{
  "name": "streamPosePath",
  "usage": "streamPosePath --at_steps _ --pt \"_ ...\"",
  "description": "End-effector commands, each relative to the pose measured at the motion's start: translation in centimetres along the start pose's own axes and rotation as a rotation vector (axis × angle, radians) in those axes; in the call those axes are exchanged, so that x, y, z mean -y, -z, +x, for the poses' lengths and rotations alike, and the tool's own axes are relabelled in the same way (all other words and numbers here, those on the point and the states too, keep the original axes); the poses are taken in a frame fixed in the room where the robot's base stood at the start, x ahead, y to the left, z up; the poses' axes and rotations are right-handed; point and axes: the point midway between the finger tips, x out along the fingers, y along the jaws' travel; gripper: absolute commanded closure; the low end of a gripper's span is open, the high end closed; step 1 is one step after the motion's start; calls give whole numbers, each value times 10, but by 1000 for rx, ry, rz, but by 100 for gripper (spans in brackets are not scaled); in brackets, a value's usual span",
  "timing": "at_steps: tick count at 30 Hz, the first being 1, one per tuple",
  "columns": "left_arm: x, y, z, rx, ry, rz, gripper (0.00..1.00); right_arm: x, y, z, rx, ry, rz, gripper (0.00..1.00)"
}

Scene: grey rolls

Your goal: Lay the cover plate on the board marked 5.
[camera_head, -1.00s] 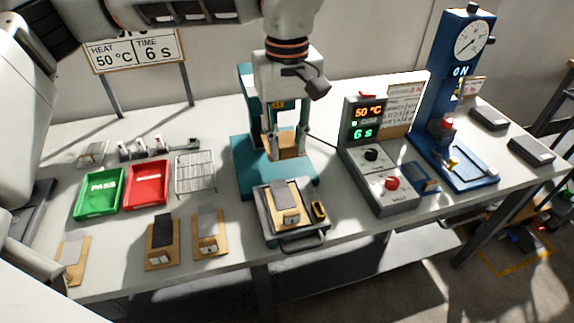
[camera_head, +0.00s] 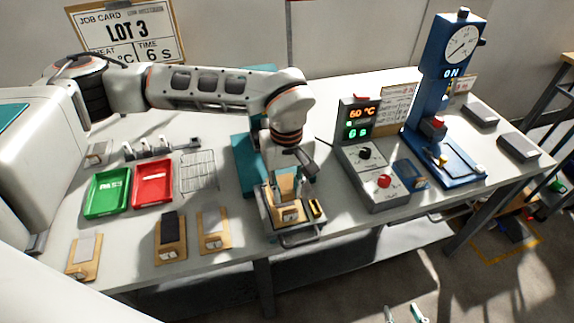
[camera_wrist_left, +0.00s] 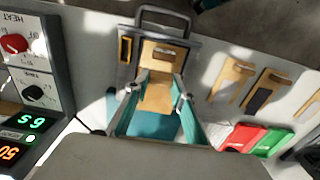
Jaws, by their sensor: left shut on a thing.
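My left gripper (camera_head: 287,180) points down over the tray and is shut on the wooden cover plate (camera_head: 286,187). In the left wrist view the plate (camera_wrist_left: 158,95) sits between the teal fingers (camera_wrist_left: 162,104). Below it, a wooden board (camera_head: 290,214) with a small label lies in the dark tray (camera_head: 270,222); the label's number is too small to read surely. The plate covers most of this board; I cannot tell whether they touch. My right gripper (camera_head: 404,314) shows only its teal fingertips at the bottom edge, apart and empty.
The teal press (camera_head: 243,160) stands behind the tray. A control box (camera_head: 375,180) is to its right, then a blue gauge stand (camera_head: 445,150). Green (camera_head: 106,193) and red (camera_head: 153,184) bins, a wire rack (camera_head: 198,172) and several boards (camera_head: 170,240) lie left.

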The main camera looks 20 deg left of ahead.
Motion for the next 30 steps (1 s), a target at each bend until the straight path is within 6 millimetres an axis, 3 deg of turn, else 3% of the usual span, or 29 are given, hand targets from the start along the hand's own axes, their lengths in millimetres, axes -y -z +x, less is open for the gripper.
streamPosePath --at_steps 16,30 --pt "0 -1 4 -1 -1 1 97 0 -3 1 4 1 0 60" --pt "1 -2 28 1 0 1 97 3 -17 9 6 1 0 60"
